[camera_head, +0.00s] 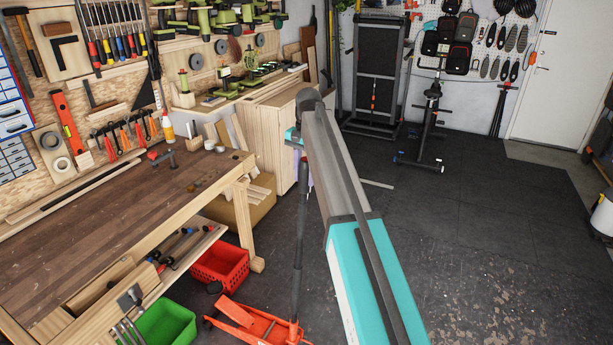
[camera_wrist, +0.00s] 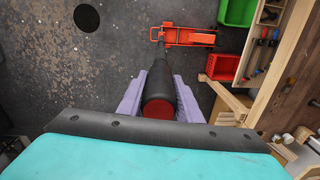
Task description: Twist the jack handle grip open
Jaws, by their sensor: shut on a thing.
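The orange floor jack (camera_head: 255,322) stands on the dark floor, and its long dark handle (camera_head: 299,240) rises steeply from it. In the wrist view the jack (camera_wrist: 188,37) is at the top, with the handle pointing toward the camera. The black handle grip (camera_wrist: 158,88) has a red end face (camera_wrist: 157,109). My gripper (camera_wrist: 160,80) has purple fingers on both sides of the grip and is shut on it. In the head view my arm hides most of the gripper and the top of the handle.
The wooden workbench (camera_head: 110,215) stands left of the jack, with tools on its lower shelf. A red crate (camera_head: 219,266) and a green crate (camera_head: 165,324) are on the floor between bench and jack. Open floor (camera_head: 480,230) lies to the right.

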